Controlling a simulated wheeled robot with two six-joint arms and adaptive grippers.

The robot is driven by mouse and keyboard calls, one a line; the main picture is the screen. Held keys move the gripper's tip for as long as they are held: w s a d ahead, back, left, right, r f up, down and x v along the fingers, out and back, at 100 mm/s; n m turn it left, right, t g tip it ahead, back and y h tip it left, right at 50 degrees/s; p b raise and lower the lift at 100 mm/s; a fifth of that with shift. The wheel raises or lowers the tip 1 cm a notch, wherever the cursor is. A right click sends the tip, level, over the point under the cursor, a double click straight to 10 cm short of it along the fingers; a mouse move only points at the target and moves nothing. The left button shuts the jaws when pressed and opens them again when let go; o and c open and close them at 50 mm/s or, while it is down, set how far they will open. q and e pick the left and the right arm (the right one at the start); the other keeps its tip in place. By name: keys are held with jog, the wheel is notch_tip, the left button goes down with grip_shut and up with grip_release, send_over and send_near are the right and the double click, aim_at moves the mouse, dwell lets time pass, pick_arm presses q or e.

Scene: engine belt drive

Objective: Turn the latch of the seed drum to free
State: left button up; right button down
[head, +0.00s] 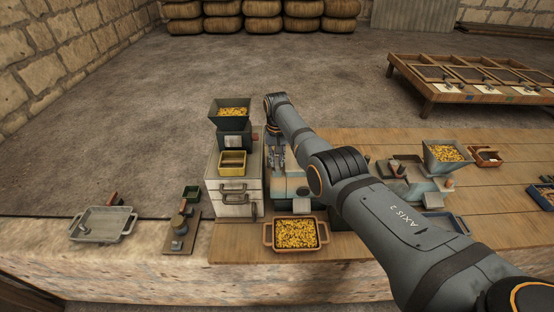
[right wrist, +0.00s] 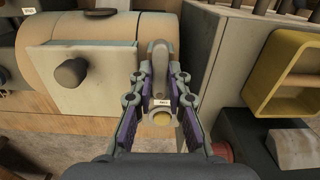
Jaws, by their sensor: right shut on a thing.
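The seed drum (right wrist: 118,32) is a tan, rounded body in the right wrist view, with a pale plate and a dark round knob on its side. The latch (right wrist: 158,58) is a grey upright lever beside the drum, with a small white tag and a yellowish round spot below it. My right gripper (right wrist: 160,74) is shut on the latch, one finger on each side. In the head view my right gripper (head: 277,156) reaches down at the teal machine (head: 290,187), and my arm hides part of it. My left gripper is not in view.
A grey cabinet (head: 222,185) with a yellow box (head: 232,160) and a green hopper (head: 233,112) stands close left of the gripper. A tray of yellow grain (head: 296,234) sits in front. Another hopper (head: 445,153) stands right of my arm.

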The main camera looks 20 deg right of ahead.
aim_at(277, 161)
jog(key=shift+w+r, duration=0.1)
jog(key=shift+r, duration=0.1)
dwell(0.4)
jog(key=c, duration=1.4)
grip_release()
jog(key=shift+o, duration=0.5)
jog(key=shift+f, duration=0.1)
notch_tip(277, 161, up, 12)
